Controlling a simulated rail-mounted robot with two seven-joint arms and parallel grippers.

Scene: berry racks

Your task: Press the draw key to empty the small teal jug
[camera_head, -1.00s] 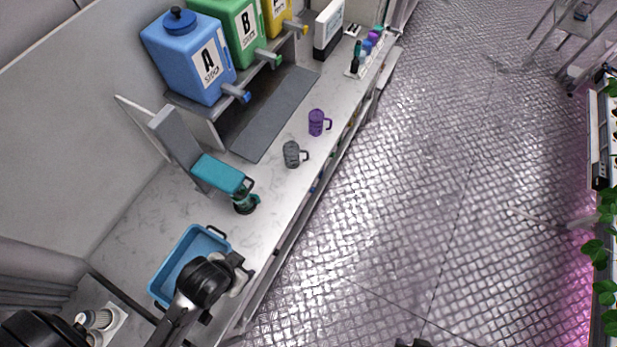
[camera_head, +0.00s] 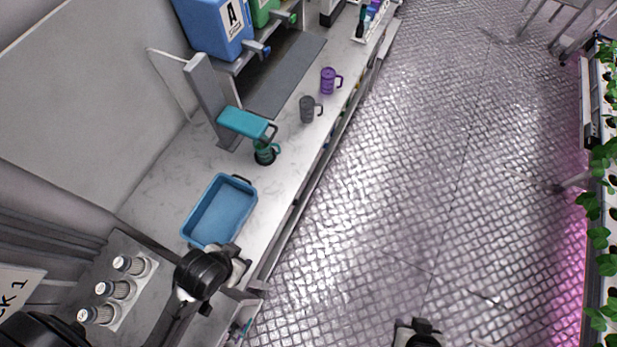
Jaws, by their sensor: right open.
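The small teal jug (camera_head: 266,152) stands upright on the counter, beneath the teal head (camera_head: 246,123) of a grey post dispenser. The head partly covers its top. I cannot make out the draw key clearly. My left gripper (camera_head: 238,268) is over the counter's near end, below the blue tray and apart from the jug. Its wrist hides the jaws, so I cannot tell their state. My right gripper (camera_head: 418,328) is open at the bottom edge, over the floor, partly cut off and far from the jug.
A blue tray (camera_head: 250,187) lies between my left gripper and the jug. Grey (camera_head: 307,110) and purple (camera_head: 328,82) mugs stand farther along the counter (camera_head: 168,190). Blue dispenser A (camera_head: 205,28) is behind. White-capped containers (camera_head: 117,289) stand lower left. The floor (camera_head: 420,180) is clear.

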